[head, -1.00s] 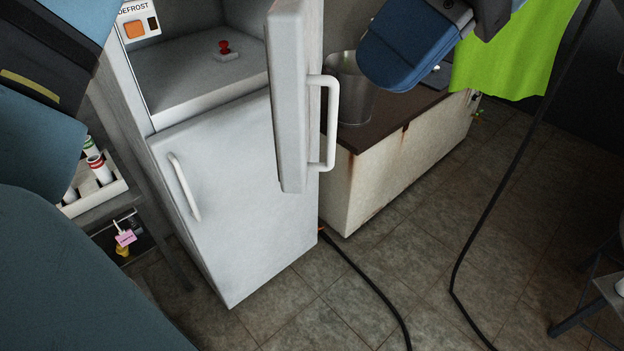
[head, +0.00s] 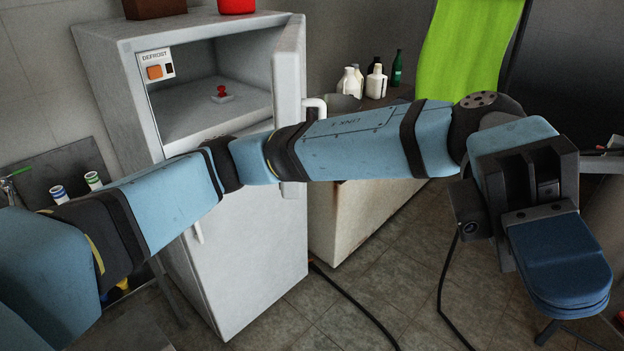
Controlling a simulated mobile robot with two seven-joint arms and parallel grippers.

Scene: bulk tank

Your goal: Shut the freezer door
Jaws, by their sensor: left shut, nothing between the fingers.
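The white fridge-freezer (head: 250,255) stands left of centre in the head view. Its upper freezer compartment (head: 190,112) is open, with a small red-handled thing (head: 221,94) on its floor. The freezer door (head: 289,75) stands swung out on the right side of the compartment, seen nearly edge-on. Its white handle (head: 314,104) shows on the far side. My left arm crosses in front of the fridge and hides the lower door part. My left gripper (head: 562,290) is shut and empty at the far right, well beyond the door. My right gripper is not in view.
A rusty white cabinet (head: 345,215) with a brown top stands right of the fridge, carrying bottles (head: 375,82) and a metal bucket (head: 342,103). A green cloth (head: 468,50) hangs behind. A black cable (head: 355,302) runs over the tiled floor. Sample tubes (head: 93,180) stand at left.

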